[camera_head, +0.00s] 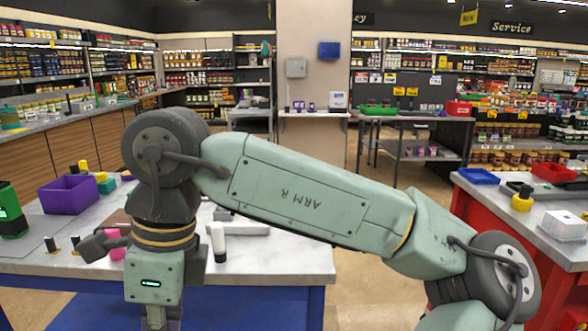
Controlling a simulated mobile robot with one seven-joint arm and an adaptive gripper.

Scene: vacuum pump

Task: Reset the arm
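My green-grey arm crosses the head view from the lower right to the left, bent at a high joint on the left. Its end hangs down over the front edge of the left table (290,260). The green wrist block with a small lit display is visible, and a dark part juts out to its left. My gripper's fingers cannot be made out; the arm's end runs to the bottom edge of the picture. No object is seen held.
On the left table are a purple bin (68,194), a white tube with a black end (218,241), a pink piece (115,244) and a green-black device (10,211). A red-sided bench (500,213) stands right, with a blue tray (479,177). Open floor lies between them.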

